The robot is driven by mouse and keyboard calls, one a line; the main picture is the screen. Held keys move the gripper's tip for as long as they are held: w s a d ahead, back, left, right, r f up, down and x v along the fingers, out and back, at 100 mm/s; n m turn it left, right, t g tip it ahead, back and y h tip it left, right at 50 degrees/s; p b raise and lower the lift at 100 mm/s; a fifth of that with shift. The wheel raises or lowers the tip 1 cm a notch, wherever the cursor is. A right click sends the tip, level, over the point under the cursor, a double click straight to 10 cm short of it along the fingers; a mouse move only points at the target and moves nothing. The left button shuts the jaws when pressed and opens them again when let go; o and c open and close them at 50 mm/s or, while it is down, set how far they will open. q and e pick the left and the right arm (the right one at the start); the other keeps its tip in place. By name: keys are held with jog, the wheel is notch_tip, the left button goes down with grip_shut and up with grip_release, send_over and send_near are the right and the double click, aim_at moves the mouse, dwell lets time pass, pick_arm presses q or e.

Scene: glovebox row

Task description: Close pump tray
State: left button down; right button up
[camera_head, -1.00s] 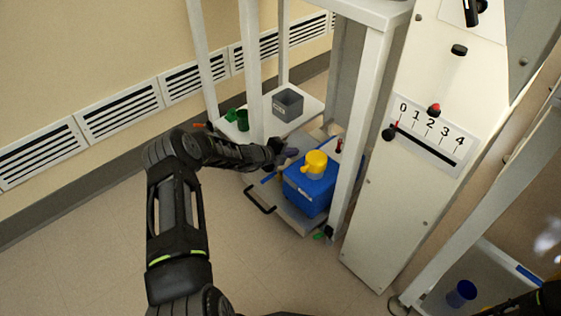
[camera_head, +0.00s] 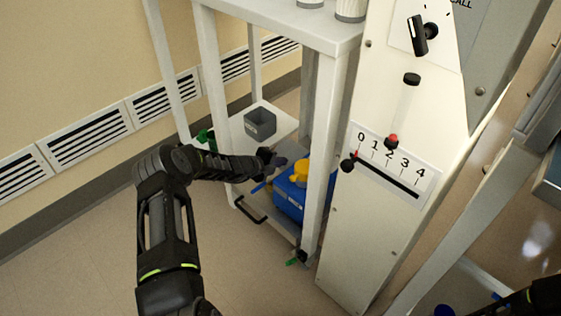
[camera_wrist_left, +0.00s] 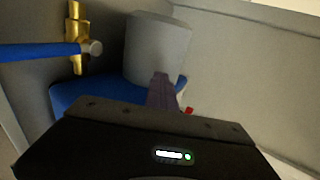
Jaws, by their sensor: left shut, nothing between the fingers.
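The pump tray (camera_head: 271,224) is a low grey tray with a black handle (camera_head: 250,210) at its front, at the bottom of the white rack. On it stands a blue pump box (camera_head: 287,201) with a yellow top (camera_head: 299,173), partly hidden behind the rack's front leg. My left gripper (camera_head: 279,161) is over the tray, just left of the yellow top, shut and empty. In the left wrist view its shut fingers (camera_wrist_left: 164,92) point at a grey cylinder (camera_wrist_left: 158,48) above a blue surface; contact cannot be told. My right gripper is not in view; only part of that arm shows.
The rack's front leg (camera_head: 318,150) stands close right of my left gripper. A grey bin (camera_head: 260,123) sits on the shelf behind, with green items (camera_head: 206,138) to its left. A white panel with a 0–4 scale (camera_head: 385,165) stands to the right. Floor at left is clear.

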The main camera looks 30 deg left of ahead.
pick_arm(q)
jog(key=p+v, duration=0.3)
jog(key=v, duration=0.4)
jog(key=shift+s+r, duration=0.2)
jog(key=shift+s, duration=0.1)
jog(key=shift+s+a, duration=0.1)
jog(key=shift+s, duration=0.05)
